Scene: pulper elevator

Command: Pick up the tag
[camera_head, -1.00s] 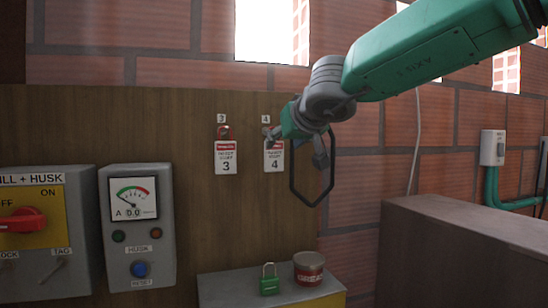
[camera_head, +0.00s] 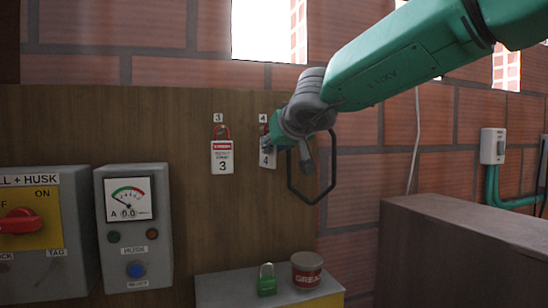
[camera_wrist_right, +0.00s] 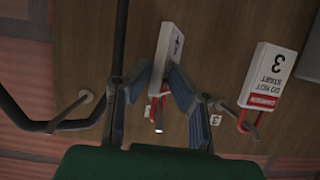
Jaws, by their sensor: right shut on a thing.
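The white tag marked 4 (camera_head: 267,160) hangs on the wooden board, its upper part mostly hidden behind my right gripper (camera_head: 284,146). In the right wrist view the tag (camera_wrist_right: 173,42) is seen at a slant, between the blue-grey fingers of my right gripper (camera_wrist_right: 161,82), which are shut on it. A red part shows below it there. A red and white tag marked 3 (camera_head: 222,157) hangs to its left, also in the right wrist view (camera_wrist_right: 272,78). My left gripper is not in view.
A black looped bar (camera_head: 313,190) stands out just right of the tag. A green padlock (camera_head: 267,284) and a grease tin (camera_head: 307,272) stand on a box below. Control boxes with a red switch (camera_head: 20,222) and a meter (camera_head: 130,200) are at left.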

